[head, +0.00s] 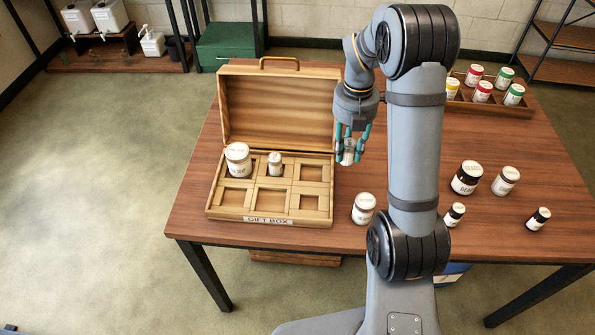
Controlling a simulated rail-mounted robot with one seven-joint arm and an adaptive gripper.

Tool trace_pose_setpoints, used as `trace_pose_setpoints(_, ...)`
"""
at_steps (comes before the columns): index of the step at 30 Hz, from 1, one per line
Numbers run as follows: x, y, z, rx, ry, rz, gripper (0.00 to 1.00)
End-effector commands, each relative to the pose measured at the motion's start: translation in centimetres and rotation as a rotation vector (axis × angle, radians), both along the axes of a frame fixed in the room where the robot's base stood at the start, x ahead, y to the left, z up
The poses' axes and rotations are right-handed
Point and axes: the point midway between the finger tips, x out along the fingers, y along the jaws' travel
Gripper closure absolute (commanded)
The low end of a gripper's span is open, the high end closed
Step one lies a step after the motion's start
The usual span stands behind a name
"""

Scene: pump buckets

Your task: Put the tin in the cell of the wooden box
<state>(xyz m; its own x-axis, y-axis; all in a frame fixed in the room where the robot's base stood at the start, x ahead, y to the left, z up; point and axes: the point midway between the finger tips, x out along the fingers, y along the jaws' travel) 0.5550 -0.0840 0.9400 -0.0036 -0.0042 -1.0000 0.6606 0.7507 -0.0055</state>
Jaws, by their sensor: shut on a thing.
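My gripper (351,148) is shut on a small pale tin (347,157). It holds the tin upright or nearly so, just right of the wooden box; the fingers hide part of the tin. The open wooden box (223,214) is labelled GIFT BOX and has two rows of three cells. A large white tin (238,160) stands in the back left cell and a small white tin (275,164) in the back middle cell. The back right cell (311,173) and the front cells look empty.
The box lid (278,110) stands raised at the back. A white jar (363,208) stands right of the box's front corner. Several dark and pale jars (467,178) stand on the right of the table (380,240). A tray of coloured tins (490,104) is at the back right.

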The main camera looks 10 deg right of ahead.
Motion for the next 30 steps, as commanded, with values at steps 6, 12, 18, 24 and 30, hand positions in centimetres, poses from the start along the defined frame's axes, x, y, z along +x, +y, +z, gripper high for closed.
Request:
trace_pose_setpoints(6, 2.6, 4.8, -3.2, 0.0, 0.004, 0.007, 0.97)
trace_pose_setpoints(12, 4.5, 7.6, -5.1, 0.001, 0.002, 0.001, 0.97)
trace_pose_setpoints(18, 4.9, 8.3, -6.3, 0.0, 0.003, 0.0, 0.97)
trace_pose_setpoints(24, 4.9, 8.3, -9.1, 0.0, 0.004, 0.0, 0.97)
trace_pose_setpoints(30, 4.9, 8.3, -9.8, 0.0, 0.0, 0.0, 0.97)
